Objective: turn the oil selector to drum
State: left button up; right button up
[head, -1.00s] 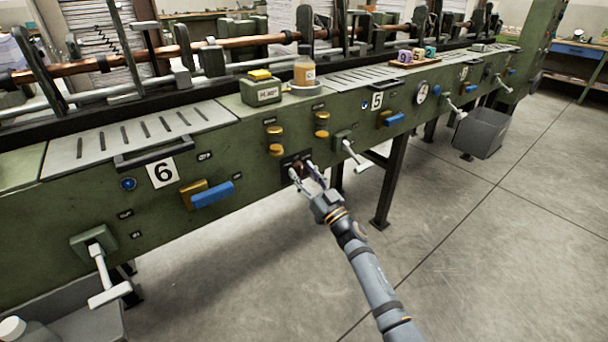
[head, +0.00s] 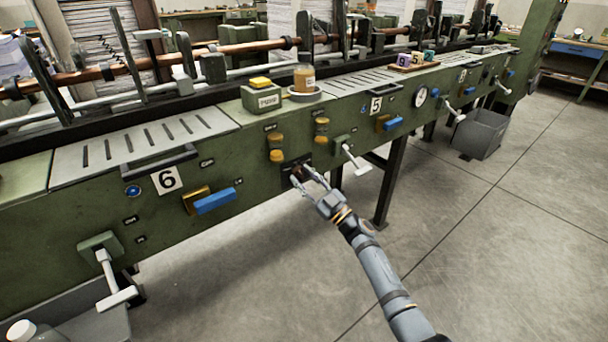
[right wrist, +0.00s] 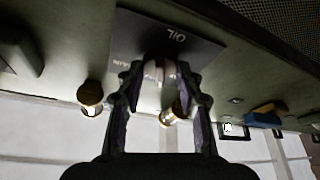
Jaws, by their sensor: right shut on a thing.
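The oil selector is a dark reddish-brown knob (head: 297,174) on a black plate on the green machine's front panel. In the right wrist view the black plate (right wrist: 200,50) reads "OIL" upside down, with a partly hidden label ending in "AIN" at its left. The knob (right wrist: 160,66) has a pale stripe and sits between the fingertips. My right gripper (head: 302,180) is shut on the knob, with one finger on each side; it fills the middle of the right wrist view (right wrist: 160,88). The finger tips hide part of the plate. My left gripper is not in view.
A green box and an amber jar (head: 304,78) stand on the ledge above. The floor in front is clear.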

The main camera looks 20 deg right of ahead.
jog(key=n+g+y+p, duration=0.1)
jog(key=n, duration=0.2)
jog(key=n+g+y+p, duration=0.1)
jog(key=n, duration=0.2)
jog(key=shift+d+r, duration=0.1)
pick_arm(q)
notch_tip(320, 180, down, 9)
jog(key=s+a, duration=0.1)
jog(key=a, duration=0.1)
pick_arm(e)
jog(key=shift+n+g, duration=0.6)
jog(key=shift+n, duration=0.4)
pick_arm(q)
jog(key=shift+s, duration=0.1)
pick_arm(e)
jog(key=o, duration=1.2)
jog(key=v, duration=1.2)
jog(key=shift+w, duration=0.1)
jog(key=shift+f, duration=0.2)
